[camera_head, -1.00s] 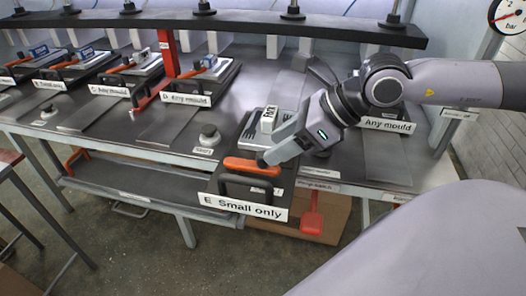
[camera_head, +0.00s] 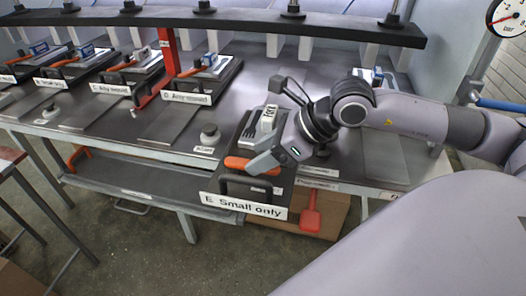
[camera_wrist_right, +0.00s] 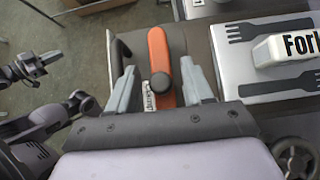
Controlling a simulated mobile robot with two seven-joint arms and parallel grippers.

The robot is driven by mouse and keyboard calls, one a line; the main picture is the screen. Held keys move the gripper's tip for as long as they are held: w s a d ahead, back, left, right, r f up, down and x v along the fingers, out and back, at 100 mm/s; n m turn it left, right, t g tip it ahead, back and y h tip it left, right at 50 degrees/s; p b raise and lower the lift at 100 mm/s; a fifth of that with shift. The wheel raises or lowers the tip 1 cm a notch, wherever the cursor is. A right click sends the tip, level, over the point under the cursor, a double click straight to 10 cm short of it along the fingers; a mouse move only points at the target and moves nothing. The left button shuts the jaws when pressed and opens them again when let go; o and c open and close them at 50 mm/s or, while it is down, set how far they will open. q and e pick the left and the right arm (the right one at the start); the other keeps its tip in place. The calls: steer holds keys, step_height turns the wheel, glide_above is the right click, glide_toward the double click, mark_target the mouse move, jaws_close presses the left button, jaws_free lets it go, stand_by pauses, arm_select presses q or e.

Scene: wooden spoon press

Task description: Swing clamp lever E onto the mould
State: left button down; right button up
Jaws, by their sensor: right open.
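Clamp lever E, an orange handle (camera_head: 250,166) with a dark round knob, lies across the front part of station E, behind the sign "E Small only" (camera_head: 243,205). The mould (camera_head: 266,124), a pale plate with dark fork shapes and a white block marked "Fork", lies just behind the lever; it also shows at the right of the wrist view (camera_wrist_right: 285,85). My right gripper (camera_head: 262,163) is open at the right part of the lever. In the wrist view the orange handle (camera_wrist_right: 160,62) and knob stand between the two spread fingers (camera_wrist_right: 158,88). Whether the fingers touch it cannot be told.
More clamp stations, such as D (camera_head: 202,80), stand to the left. A round knob (camera_head: 209,136) sits on the bench left of station E. A dark beam (camera_head: 230,26) runs along the back. A red part (camera_head: 310,213) hangs below the front edge.

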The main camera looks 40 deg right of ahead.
jaws_close()
